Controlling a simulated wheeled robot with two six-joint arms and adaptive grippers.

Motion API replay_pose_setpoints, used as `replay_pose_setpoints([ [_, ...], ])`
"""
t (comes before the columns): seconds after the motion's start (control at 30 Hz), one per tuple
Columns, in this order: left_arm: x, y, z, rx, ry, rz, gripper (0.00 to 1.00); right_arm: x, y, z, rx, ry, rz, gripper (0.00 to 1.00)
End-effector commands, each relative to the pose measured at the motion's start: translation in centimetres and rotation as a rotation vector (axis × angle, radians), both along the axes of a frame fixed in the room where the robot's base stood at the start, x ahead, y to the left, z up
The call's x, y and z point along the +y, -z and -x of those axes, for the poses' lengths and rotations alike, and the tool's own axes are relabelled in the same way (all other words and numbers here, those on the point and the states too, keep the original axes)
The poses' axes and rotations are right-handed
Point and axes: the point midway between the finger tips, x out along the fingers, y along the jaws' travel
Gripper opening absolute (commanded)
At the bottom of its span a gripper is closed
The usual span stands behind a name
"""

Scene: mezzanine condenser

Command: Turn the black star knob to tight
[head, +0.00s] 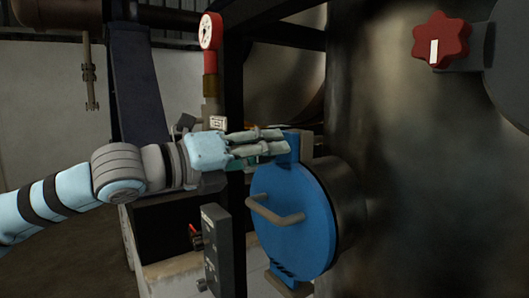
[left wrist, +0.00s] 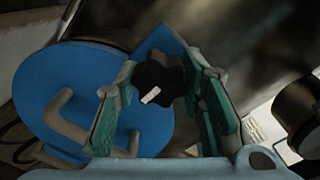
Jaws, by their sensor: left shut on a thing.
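The black star knob (left wrist: 158,78) shows in the left wrist view, with a white mark on its face. It sits at the edge of the blue round cover, by the cover's pointed blue tab. My left gripper (head: 284,140) reaches in from the left at the top of the cover, and in the left wrist view its two green-padded fingers (left wrist: 163,82) stand on either side of the knob, shut on it. In the head view the fingers hide the knob. My right gripper is not in view.
The blue round cover (head: 289,222) has a bent handle (head: 275,212) in front. A red star knob (head: 440,40) is at the upper right. A red gauge (head: 210,32) stands on a pipe behind my arm. A dark box (head: 217,250) is below my gripper.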

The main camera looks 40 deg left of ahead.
Motion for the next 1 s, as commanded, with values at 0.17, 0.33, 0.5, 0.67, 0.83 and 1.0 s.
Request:
replay_pose_setpoints([
  [0.17,-0.04,0.12,-0.01,0.001,0.001,-0.01,0.08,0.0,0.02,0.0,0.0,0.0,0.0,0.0],
  [0.33,-0.05,0.13,-0.01,0.001,0.001,-0.009,0.08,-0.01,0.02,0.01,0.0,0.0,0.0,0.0],
  [0.5,-0.05,0.11,-0.01,0.0,0.001,-0.008,0.49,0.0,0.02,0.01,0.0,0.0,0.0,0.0],
  [0.67,-0.03,0.09,-0.01,0.0,0.001,-0.007,0.57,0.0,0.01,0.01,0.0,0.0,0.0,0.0],
  [0.83,-0.02,0.06,-0.01,-0.001,0.0,-0.007,0.57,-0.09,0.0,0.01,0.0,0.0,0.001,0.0],
  [1.0,-0.02,0.04,-0.01,0.0,0.001,-0.004,0.57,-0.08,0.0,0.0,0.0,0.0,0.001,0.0],
])
